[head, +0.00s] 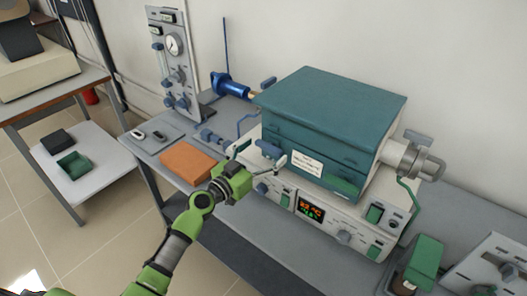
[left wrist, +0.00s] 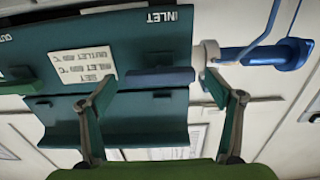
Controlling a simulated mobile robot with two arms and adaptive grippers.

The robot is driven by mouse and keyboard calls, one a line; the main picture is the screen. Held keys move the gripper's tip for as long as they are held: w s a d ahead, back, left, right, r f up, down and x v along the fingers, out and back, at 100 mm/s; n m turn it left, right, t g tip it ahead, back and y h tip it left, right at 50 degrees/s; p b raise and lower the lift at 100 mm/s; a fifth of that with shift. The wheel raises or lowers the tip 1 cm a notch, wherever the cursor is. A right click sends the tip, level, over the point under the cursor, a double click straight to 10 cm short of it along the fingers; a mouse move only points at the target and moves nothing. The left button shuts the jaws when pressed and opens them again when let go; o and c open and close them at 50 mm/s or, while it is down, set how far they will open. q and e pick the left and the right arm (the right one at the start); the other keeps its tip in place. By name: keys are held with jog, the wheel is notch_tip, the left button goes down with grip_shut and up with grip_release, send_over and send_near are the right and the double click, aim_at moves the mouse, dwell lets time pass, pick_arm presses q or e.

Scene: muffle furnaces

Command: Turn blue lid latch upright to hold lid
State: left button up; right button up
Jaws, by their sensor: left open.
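The teal furnace (head: 330,115) stands on a white control unit with its lid down. A blue-grey latch (head: 268,149) shows at the left of its front face. In the left wrist view the blue latch (left wrist: 160,78) lies lengthwise across the picture along the teal front, not upright. My left gripper (head: 260,156) is open at the furnace's front left. Its fingers stand either side of the latch, and I see no clear contact. In the left wrist view the open gripper (left wrist: 148,90) has the latch between and beyond its fingertips. My right gripper is not in view.
A blue tube fitting (head: 232,85) and a gauge panel (head: 172,55) stand at the back left. An orange block (head: 187,162) lies left of the furnace. A metal fitting (head: 412,160) juts out at the furnace's right. A green box (head: 427,256) stands at front right.

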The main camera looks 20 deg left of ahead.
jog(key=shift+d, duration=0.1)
pick_arm(q)
jog(key=c, duration=1.1)
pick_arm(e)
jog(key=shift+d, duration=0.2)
